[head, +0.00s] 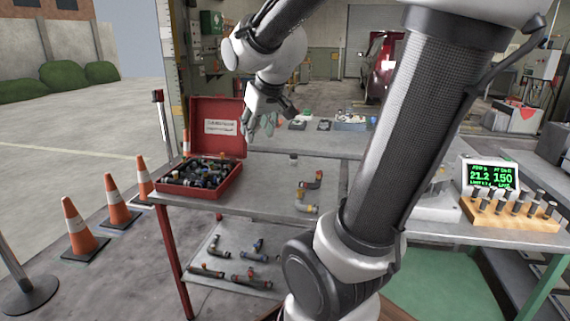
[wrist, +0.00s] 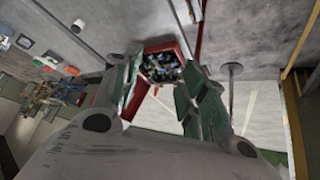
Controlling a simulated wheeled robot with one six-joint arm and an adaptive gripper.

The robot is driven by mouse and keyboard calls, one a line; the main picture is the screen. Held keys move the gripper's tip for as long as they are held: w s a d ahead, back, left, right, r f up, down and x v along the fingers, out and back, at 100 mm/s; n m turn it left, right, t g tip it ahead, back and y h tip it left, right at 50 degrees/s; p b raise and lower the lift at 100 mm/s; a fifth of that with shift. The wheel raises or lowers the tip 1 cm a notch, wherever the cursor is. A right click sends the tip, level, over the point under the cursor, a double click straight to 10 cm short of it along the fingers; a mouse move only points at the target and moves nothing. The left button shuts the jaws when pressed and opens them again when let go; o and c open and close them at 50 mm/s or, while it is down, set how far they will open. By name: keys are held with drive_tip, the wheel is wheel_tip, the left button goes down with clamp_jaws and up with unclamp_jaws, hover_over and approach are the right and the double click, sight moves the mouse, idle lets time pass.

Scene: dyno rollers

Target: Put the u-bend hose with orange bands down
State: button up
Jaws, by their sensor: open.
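My gripper (head: 262,122) is open, above the table's back left part and beside the open red case. In the wrist view my gripper's green fingers (wrist: 160,75) stand apart with no hose visible between them. A dark bent hose piece with an orange-red band (head: 313,180) lies on the grey table (head: 255,190), right of the case. I cannot tell for sure whether it is the u-bend hose with orange bands. A yellowish-ended bent piece (head: 305,203) lies just in front of it.
The red case (head: 205,192) is full of small fittings; it also shows in the wrist view (wrist: 146,92). Several hoses lie on the lower shelf (head: 225,240). A readout (head: 490,175) and a wooden peg block (head: 510,213) stand at right. Orange cones (head: 115,205) stand left.

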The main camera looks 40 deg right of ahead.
drive_tip(key=s+a+f+g, duration=0.1)
drive_tip(key=s+a, duration=0.1)
drive_tip(key=s, duration=0.6)
drive_tip(key=s+a+f+g+y, duration=0.1)
drive_tip(key=s+a+f, duration=0.1)
drive_tip(key=s, duration=0.7)
drive_tip(key=shift+a+n, duration=0.3)
drive_tip(key=shift+a, duration=0.2)
drive_tip(key=shift+o, duration=0.5)
drive_tip(key=shift+r, duration=0.1)
